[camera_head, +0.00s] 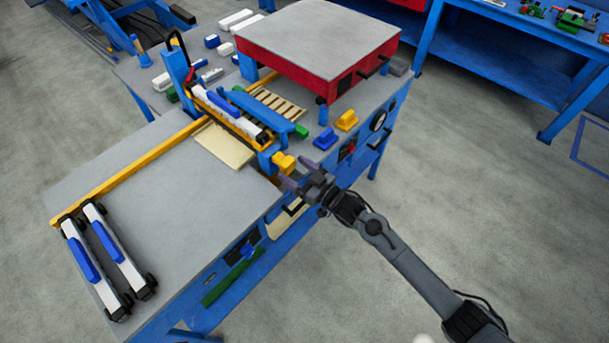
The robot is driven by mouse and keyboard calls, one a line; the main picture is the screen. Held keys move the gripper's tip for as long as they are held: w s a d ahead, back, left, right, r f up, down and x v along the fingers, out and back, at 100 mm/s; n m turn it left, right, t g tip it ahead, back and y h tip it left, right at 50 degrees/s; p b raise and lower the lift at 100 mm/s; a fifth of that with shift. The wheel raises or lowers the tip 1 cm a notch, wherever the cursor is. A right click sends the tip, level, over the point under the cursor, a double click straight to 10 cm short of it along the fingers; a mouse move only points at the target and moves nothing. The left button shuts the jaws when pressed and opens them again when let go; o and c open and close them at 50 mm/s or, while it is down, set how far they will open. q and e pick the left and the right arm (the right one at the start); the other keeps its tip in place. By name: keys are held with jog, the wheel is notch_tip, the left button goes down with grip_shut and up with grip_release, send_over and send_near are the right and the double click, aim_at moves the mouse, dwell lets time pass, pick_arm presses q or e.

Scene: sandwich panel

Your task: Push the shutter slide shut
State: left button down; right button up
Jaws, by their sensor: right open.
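I cannot tell for certain which part is the shutter slide. The slatted wooden panel (277,104) lies on the table behind the blue bridge-like frame (259,112). A yellow block (284,162) sits at the near right end of that frame. My right gripper (296,176) is open, with its two purple-grey fingers pointing at the yellow block from the right. Whether they touch it is unclear. A green strip (231,279) with a blue piece (247,251) is on the table's front side. My left gripper is not in view.
A red box with a grey top (320,38) stands at the back right. Blue (325,138) and yellow (346,120) handled blocks lie on the right tabletop. Two white bars (120,248) lie front left. The grey left tabletop (175,215) is mostly clear.

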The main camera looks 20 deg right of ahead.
aim_at(292, 167)
jog(key=shift+p+v, duration=1.15)
jog(key=shift+v, duration=0.65)
jog(key=p+v, duration=0.2)
jog(key=v, duration=0.2)
jog(key=shift+s+d, duration=0.1)
